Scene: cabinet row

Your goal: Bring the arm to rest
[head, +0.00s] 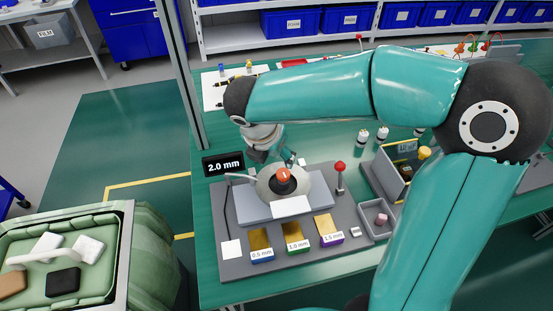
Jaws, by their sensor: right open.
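My right arm (420,85), teal with dark joints, comes in from the right and bends over the green worktable (205,285). Its right gripper (272,158) points down, open, just behind a rounded grey device with an orange-red top (284,175). I see nothing between its fingers, though the fingertips are small and partly hard to make out. Whether they touch the device I cannot tell. My left gripper is not in view.
A display reading 2.0 mm (223,164) stands left of the device. Labelled blocks, including a purple-based one (328,229), lie in front. A red-knobbed post (340,178) and an open box (392,172) stand to the right. A green case (125,255) is at lower left.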

